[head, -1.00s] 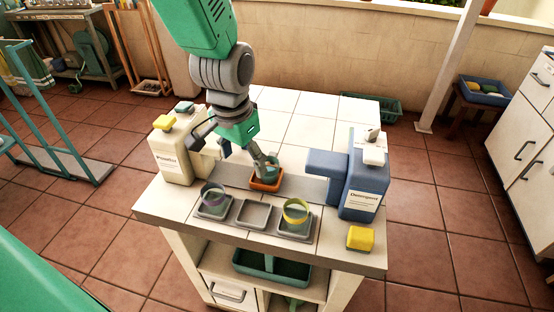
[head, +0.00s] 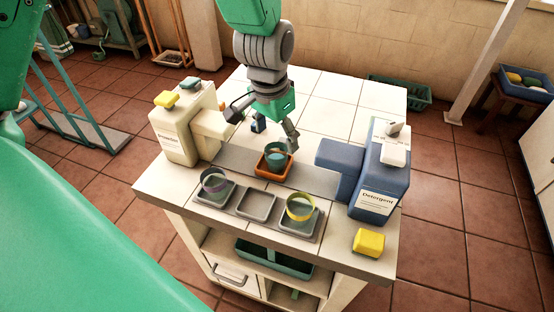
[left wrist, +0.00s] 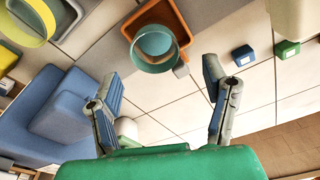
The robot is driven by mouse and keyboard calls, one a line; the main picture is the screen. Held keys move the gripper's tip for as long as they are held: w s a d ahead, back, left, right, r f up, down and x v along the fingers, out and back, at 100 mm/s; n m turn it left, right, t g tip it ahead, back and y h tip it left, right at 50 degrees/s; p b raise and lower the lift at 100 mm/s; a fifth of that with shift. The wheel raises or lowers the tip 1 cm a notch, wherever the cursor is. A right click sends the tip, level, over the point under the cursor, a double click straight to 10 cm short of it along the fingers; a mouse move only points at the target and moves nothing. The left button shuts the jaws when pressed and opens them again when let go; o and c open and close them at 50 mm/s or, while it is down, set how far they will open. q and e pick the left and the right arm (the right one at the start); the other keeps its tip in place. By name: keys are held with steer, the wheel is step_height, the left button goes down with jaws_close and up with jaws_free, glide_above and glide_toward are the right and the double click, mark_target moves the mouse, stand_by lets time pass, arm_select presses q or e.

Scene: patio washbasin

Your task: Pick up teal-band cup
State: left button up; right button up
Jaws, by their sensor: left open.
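The teal-band cup (head: 275,158) stands in a small orange tray (head: 262,170) on the tiled counter. My left gripper (head: 274,132) is open and empty, just behind and above the cup, with one finger close to the cup's far right side in the head view. In the left wrist view the cup (left wrist: 155,48) and orange tray (left wrist: 178,18) lie ahead of the spread fingertips (left wrist: 160,77), with nothing between the fingers. I cannot tell whether a finger touches the cup. My right gripper is not in view.
A cream dispenser (head: 182,135) stands left, a blue detergent dispenser (head: 376,180) right. A yellow block (head: 369,242) lies at the front right corner.

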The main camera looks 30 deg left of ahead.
mark_target(276, 152)
arm_select(q)
steer(key=f, duration=0.2)
steer(key=f+b, duration=0.1)
steer(key=f, duration=0.2)
steer(key=shift+s+d, duration=0.15)
steer(key=shift+d, duration=0.05)
steer(key=shift+s+a, duration=0.1)
steer(key=c, duration=1.3)
